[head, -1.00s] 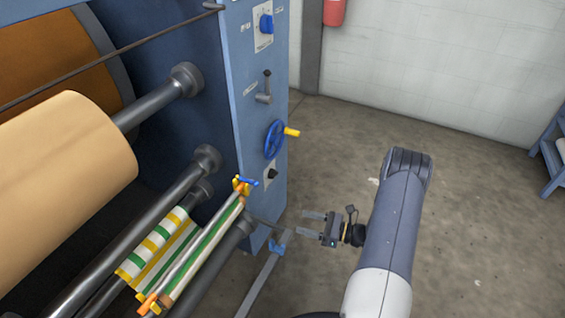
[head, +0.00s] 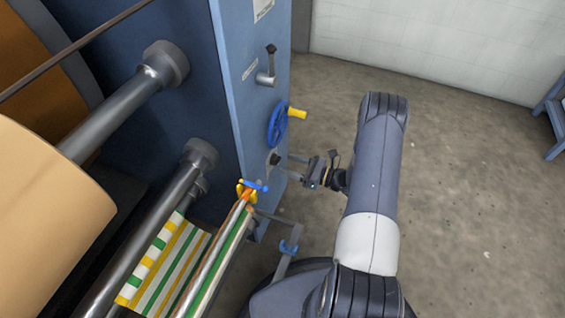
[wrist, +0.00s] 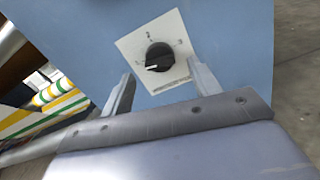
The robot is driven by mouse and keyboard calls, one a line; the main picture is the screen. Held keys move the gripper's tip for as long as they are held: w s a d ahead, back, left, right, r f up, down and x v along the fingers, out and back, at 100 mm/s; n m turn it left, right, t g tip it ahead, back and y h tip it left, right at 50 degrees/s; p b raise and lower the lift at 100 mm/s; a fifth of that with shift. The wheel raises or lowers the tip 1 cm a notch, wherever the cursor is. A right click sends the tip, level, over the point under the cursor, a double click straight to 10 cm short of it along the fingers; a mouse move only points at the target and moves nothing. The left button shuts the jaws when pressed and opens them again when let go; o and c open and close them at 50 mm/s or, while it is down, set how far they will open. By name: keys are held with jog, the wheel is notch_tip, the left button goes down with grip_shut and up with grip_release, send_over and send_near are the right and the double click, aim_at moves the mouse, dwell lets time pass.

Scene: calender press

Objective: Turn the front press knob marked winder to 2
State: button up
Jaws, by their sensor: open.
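A black round knob (wrist: 158,57) sits on a white plate (wrist: 131,46) on the blue press panel. A white line on the knob points left and slightly down in the wrist view. A 2 is printed above the knob, with a mark at each side; the label below is too small to read. The knob also shows in the head view (head: 275,158), low on the panel below the blue handwheel. My gripper (head: 287,167) is open and empty, just right of the knob. In the wrist view its two fingers (wrist: 163,74) reach toward the plate, one on either side below the knob, apart from it.
A blue handwheel (head: 277,124) with a yellow grip sticks out just above the knob. A lever (head: 268,68) is higher up.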

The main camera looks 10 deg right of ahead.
aim_at(279, 161)
jog(key=shift+x, duration=1.7)
jog(key=c, duration=1)
